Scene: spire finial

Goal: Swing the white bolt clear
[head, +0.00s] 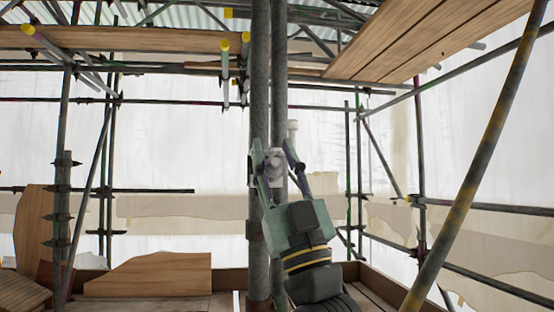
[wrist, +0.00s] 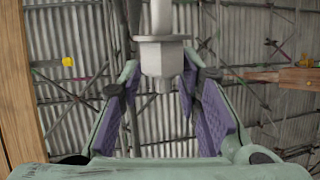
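A pale white-grey bolt with a hexagonal head (wrist: 161,57) and a round shank shows in the wrist view, centred between the fingertips of my gripper (wrist: 159,76). The purple-padded fingers are spread on either side of it. The right finger looks close to it, but contact cannot be told. In the head view my gripper (head: 273,147) is raised in front of two upright grey poles, fingers apart. A whitish fitting (head: 275,160) shows between them, and a white capped stub (head: 292,127) stands just above the right finger. Which of these is the bolt cannot be told for certain.
The grey upright poles (head: 260,75) stand directly behind my gripper. A slanting rusty pole (head: 480,155) crosses the right side. Plank decks (head: 420,40) hang overhead. The space left of the poles is fairly open.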

